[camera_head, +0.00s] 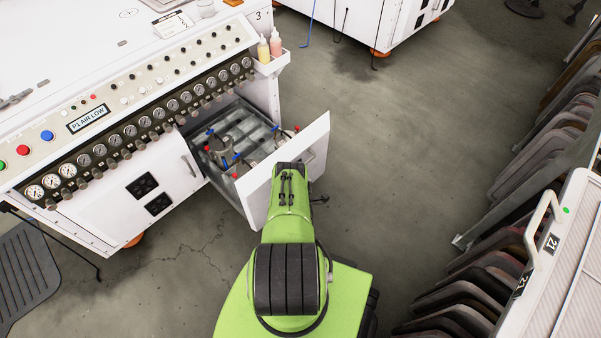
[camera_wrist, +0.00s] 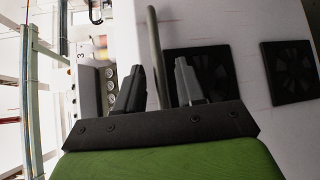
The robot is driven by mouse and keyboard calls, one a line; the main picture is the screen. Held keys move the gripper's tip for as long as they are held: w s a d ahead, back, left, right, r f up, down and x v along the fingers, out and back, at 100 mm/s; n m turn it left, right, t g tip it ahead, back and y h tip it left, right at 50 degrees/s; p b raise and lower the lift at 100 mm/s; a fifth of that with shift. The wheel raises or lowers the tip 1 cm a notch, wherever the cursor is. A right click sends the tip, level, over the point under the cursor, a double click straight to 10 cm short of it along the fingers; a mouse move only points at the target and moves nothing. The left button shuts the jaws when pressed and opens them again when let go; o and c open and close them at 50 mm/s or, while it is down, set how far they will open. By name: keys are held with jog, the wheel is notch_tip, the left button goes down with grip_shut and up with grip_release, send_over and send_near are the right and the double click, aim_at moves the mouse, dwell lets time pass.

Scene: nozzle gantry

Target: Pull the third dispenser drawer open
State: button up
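An open drawer (camera_head: 254,204) sticks out of the white gauge cabinet. Its tray (camera_head: 216,153) holds metal fittings with red and blue parts. My green arm reaches to the middle of the drawer front and hides part of it; my gripper's fingers are hidden there. In the wrist view my gripper (camera_wrist: 158,84) has its two dark fingers apart, with a slim grey bar handle (camera_wrist: 154,45) between them. Gaps show beside the bar, and contact cannot be told. Two black square vents (camera_wrist: 288,70) lie right of the handle on a white panel.
A closed cabinet door with two black vents (camera_head: 143,185) and a handle (camera_head: 188,166) is left of the drawer. Two bottles (camera_head: 269,46) stand in a side holder. Racks of dark curved parts (camera_head: 560,130) line the right. Open floor (camera_head: 410,120) lies between.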

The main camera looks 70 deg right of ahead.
jog(key=p+v, duration=0.1)
jog(key=v, duration=0.6)
jog(key=shift+a+p, duration=0.2)
jog(key=shift+p, duration=0.1)
jog(key=shift+s, duration=0.15)
